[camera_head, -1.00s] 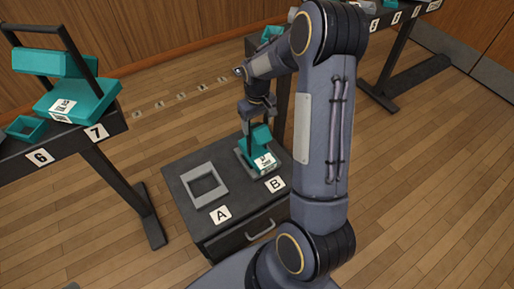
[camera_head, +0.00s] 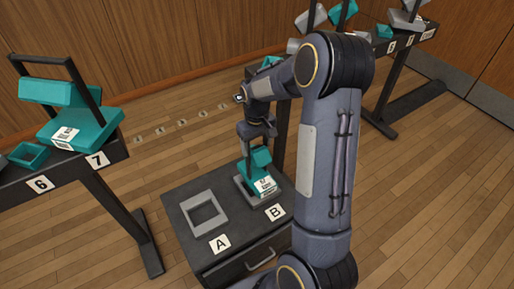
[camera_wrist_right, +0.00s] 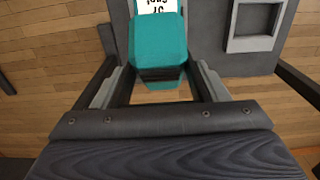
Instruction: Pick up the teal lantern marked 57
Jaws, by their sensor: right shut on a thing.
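A teal lantern (camera_head: 260,160) with a dark handle stands upright at the grey frame marked B on the dark cabinet. Its white label is too small to read in the head view. My right gripper (camera_head: 257,135) is above it, shut on its handle. I cannot tell whether its base is clear of the frame. In the right wrist view the lantern's teal body (camera_wrist_right: 157,45) shows beyond the fingers, its label cut by the top edge. Another teal lantern (camera_head: 80,128) stands on the left rack near number 7. My left gripper is not in view.
The dark cabinet (camera_head: 205,262) has an empty grey frame (camera_head: 191,221) at A, also seen in the right wrist view (camera_wrist_right: 255,42). The left rack (camera_head: 70,174) and the back right rack (camera_head: 405,42) hold other items. Wooden floor lies between them.

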